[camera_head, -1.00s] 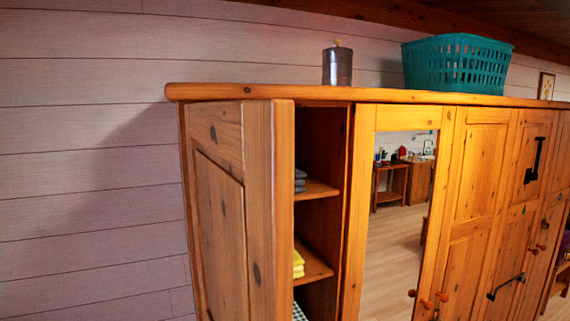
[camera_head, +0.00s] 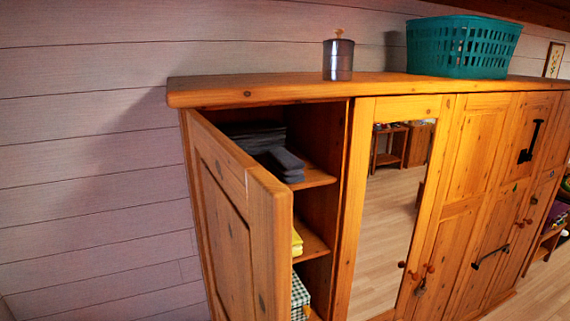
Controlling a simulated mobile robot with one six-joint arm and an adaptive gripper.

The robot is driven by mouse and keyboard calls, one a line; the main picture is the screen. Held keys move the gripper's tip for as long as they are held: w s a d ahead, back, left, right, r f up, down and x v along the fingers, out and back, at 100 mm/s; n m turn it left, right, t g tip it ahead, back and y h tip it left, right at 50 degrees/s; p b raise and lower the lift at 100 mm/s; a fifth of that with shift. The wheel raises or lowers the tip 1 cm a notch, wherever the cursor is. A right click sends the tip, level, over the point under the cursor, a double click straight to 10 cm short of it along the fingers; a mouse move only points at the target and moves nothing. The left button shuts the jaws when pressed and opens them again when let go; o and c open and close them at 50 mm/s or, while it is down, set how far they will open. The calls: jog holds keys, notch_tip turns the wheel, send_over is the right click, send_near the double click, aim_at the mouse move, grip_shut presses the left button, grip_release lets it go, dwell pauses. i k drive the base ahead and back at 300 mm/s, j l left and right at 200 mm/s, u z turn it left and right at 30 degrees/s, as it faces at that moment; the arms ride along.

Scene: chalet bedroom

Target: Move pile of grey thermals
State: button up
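Grey folded cloths, likely the thermals, lie on the upper shelf (camera_head: 315,178) inside the open left section of the wooden wardrobe (camera_head: 400,89). A flat, wide dark grey stack (camera_head: 252,136) lies toward the back left. A smaller grey pile (camera_head: 287,165) lies nearer the shelf's front edge, to the right. The open door (camera_head: 226,205) hides the lower left of the shelf. My gripper is not in view.
Yellow cloth (camera_head: 297,243) and a green-and-white checked item (camera_head: 300,294) sit on lower shelves. A grey canister (camera_head: 338,58) and teal basket (camera_head: 462,48) stand on top. The mirrored door (camera_head: 392,215) is shut. Floor is clear at right.

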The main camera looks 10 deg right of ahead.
aim_at(287, 166)
jog(key=i+l+u, duration=0.15)
jog(key=i+l, duration=0.15)
jog(key=i+l+u, duration=0.2)
jog(key=l, duration=0.25)
jog(key=i+l+u, duration=0.15)
jog(key=i+l, duration=0.15)
jog(key=l, duration=0.1)
